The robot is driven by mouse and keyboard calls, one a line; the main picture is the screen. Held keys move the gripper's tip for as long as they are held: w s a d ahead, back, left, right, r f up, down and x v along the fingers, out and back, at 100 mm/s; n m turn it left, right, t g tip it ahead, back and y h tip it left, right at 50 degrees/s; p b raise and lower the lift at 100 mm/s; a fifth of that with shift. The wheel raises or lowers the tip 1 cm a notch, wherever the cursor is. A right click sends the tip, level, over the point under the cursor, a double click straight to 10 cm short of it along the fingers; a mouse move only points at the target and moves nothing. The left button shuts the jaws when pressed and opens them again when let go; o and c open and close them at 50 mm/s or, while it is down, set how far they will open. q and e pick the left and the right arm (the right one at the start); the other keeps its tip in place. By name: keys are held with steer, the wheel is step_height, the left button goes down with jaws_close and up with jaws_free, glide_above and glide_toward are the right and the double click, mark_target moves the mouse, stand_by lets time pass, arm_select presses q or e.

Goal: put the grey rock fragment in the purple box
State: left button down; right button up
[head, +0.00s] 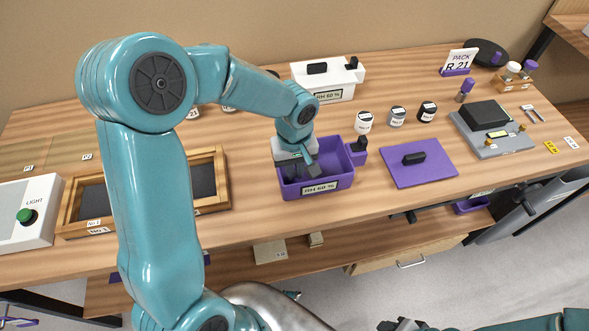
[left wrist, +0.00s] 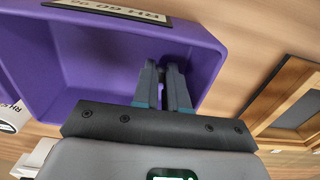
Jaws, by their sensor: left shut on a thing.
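The purple box (head: 342,185) stands on the bench with an "RH 60 %" label on its front. It fills the upper left of the left wrist view (left wrist: 28,62). My left gripper (head: 297,168) reaches down into the box; its fingers (left wrist: 168,75) are close together inside it in the wrist view. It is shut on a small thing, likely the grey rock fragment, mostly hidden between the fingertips. I cannot tell whether the held thing touches the box floor. My right gripper (head: 400,325) shows only in part at the bottom edge, its jaws unclear.
A wooden frame tray (head: 226,180) lies left of the box. A purple-based holder (head: 357,157) adjoins the box's right side.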

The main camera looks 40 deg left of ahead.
arm_select(q)
steer(key=shift+w+f, duration=0.15)
steer(key=shift+f, duration=0.25)
steer(key=shift+f, duration=0.1)
steer(key=c, duration=1.2)
jaws_free()
steer(key=shift+o, duration=0.2)
